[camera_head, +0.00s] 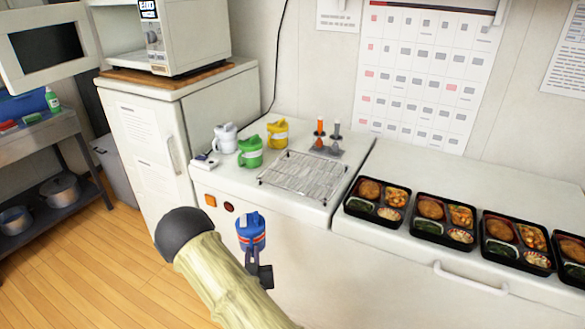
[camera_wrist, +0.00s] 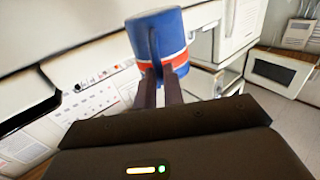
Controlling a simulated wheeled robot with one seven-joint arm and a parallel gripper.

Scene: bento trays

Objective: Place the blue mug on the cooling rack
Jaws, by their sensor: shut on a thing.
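The blue mug (camera_head: 250,229), with a red and white band, is held up in front of the counter in the head view. My gripper (camera_head: 254,256) is shut on it from below in that picture. In the wrist view the blue mug (camera_wrist: 158,42) sits between the two dark fingers of my gripper (camera_wrist: 161,78), its handle side facing the camera. The cooling rack (camera_head: 303,174) is an empty wire grid on the white counter, up and right of the mug in the head view.
White (camera_head: 225,137), green (camera_head: 250,151) and yellow (camera_head: 278,132) mugs stand left of the rack. A small holder with orange and grey-topped items (camera_head: 326,147) is behind it. Several bento trays (camera_head: 377,199) line the counter to the right. A microwave (camera_head: 180,35) tops the cabinet at left.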

